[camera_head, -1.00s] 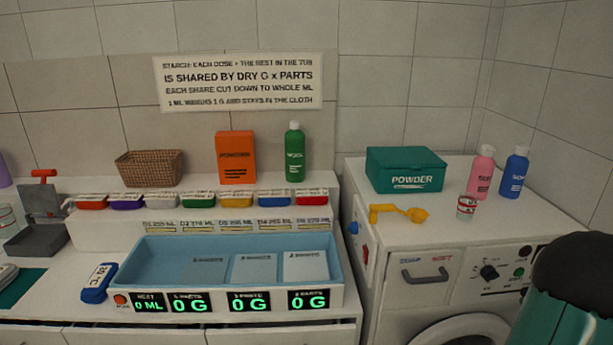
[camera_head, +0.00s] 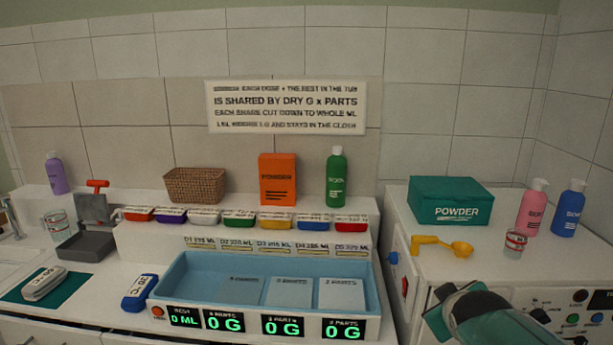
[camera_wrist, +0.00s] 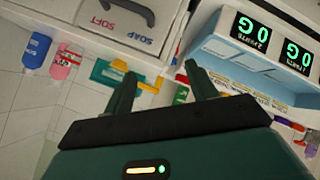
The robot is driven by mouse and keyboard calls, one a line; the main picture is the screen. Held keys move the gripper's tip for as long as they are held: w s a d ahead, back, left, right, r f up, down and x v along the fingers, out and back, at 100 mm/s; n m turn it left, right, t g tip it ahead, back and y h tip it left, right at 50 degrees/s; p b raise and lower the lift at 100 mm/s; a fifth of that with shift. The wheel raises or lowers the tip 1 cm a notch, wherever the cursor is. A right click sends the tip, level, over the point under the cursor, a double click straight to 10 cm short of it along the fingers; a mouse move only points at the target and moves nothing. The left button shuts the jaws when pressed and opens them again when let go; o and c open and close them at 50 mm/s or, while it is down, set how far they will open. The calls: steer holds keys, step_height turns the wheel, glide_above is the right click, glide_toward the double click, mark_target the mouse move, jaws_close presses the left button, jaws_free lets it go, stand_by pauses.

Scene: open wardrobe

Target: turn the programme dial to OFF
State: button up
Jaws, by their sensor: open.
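The programme dial (camera_head: 540,316) is a dark knob on the washing machine's front panel at the lower right of the head view. Its pointer setting is too small to read. My gripper (camera_wrist: 160,75) is open and empty in the wrist view, its two dark green fingers apart. In the head view my arm's teal end (camera_head: 485,318) is in front of the machine, left of the dial, and hides part of its front. The wrist view is turned over and shows the machine's SOFT/SOAP drawer (camera_wrist: 112,30); the dial is not visible there.
A blue tray (camera_head: 185,275) is left.

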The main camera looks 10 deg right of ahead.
steer(key=s+a+m+g+y, duration=0.1)
steer(key=s+a+g+y, duration=0.1)
steer(key=s+a, duration=0.4)
steer(key=s+a+f+m+g+y, duration=0.1)
steer(key=s+a, duration=0.5)
steer(key=a, duration=0.6)
steer(key=shift+s+a+m+g+y, duration=0.2)
steer(key=shift+m+g+y, duration=0.25)
steer(key=shift+y, duration=0.25)
steer(key=shift+f, duration=0.1)
steer(key=shift+c, duration=0.3)
steer(key=c, duration=0.4)
steer(key=shift+w+d, duration=0.1)
